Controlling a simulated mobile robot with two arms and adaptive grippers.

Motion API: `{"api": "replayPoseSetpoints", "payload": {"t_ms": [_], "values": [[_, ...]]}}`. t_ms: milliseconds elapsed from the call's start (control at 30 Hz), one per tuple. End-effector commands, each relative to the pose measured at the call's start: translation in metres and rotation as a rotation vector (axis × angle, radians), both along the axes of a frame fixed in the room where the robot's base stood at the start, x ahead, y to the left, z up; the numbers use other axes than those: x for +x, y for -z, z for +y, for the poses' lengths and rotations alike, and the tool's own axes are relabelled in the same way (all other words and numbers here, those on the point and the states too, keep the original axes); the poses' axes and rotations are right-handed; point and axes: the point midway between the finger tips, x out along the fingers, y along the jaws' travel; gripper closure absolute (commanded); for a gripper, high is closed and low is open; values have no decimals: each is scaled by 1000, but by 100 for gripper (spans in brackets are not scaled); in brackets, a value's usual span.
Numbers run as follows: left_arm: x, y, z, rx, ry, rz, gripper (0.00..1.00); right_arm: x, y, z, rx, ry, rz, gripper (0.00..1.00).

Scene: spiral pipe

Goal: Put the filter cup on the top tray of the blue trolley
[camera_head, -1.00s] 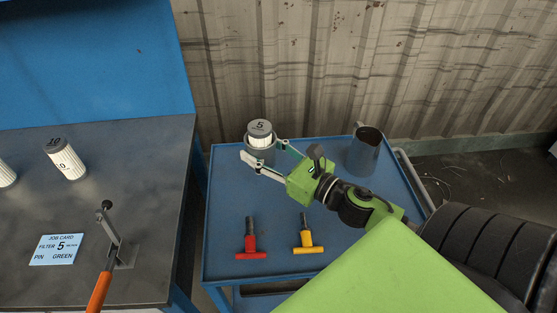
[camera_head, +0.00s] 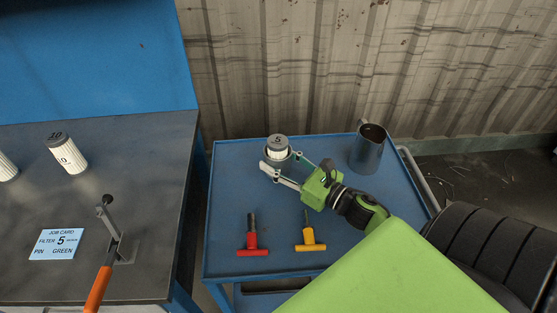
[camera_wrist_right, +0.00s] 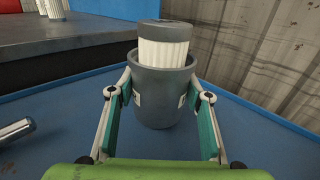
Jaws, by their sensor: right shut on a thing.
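The filter cup, a dark grey cup (camera_wrist_right: 163,97), holds a white pleated filter (camera_head: 278,150) with a grey cap marked 5. My right gripper (camera_head: 281,164) is shut on the cup, with one finger on each side of it in the right wrist view. The cup is upright over the back of the blue trolley's top tray (camera_head: 227,195). I cannot tell whether its base touches the tray. My left gripper is not in view.
A grey metal jug (camera_head: 367,152) stands at the tray's back right. A red T-handled pin (camera_head: 252,250) and a yellow one (camera_head: 310,246) lie at the front. The workbench (camera_head: 120,150) at left carries white filters (camera_head: 68,155), a job card (camera_head: 57,244) and an orange-handled clamp (camera_head: 101,282).

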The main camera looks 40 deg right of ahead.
Motion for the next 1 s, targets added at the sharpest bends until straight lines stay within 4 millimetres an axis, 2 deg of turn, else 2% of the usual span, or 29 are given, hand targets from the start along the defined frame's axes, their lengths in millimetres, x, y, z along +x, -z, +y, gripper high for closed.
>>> {"api": "replayPoseSetpoints", "payload": {"t_ms": [67, 100, 167, 600, 767, 1000], "values": [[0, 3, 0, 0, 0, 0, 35, 0, 2, 0, -1, -1, -2, 83], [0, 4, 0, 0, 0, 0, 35, 0, 4, 0, 0, 0, 0, 52], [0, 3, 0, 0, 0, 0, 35, 0, 3, 0, 0, 0, 0, 38], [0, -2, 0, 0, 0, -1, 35, -2, -1, 0, 1, 1, 2, 38], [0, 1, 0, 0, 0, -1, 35, -28, 2, -6, 0, 2, 5, 38], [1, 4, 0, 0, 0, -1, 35, -79, 2, -19, 0, 4, 5, 38]]}}
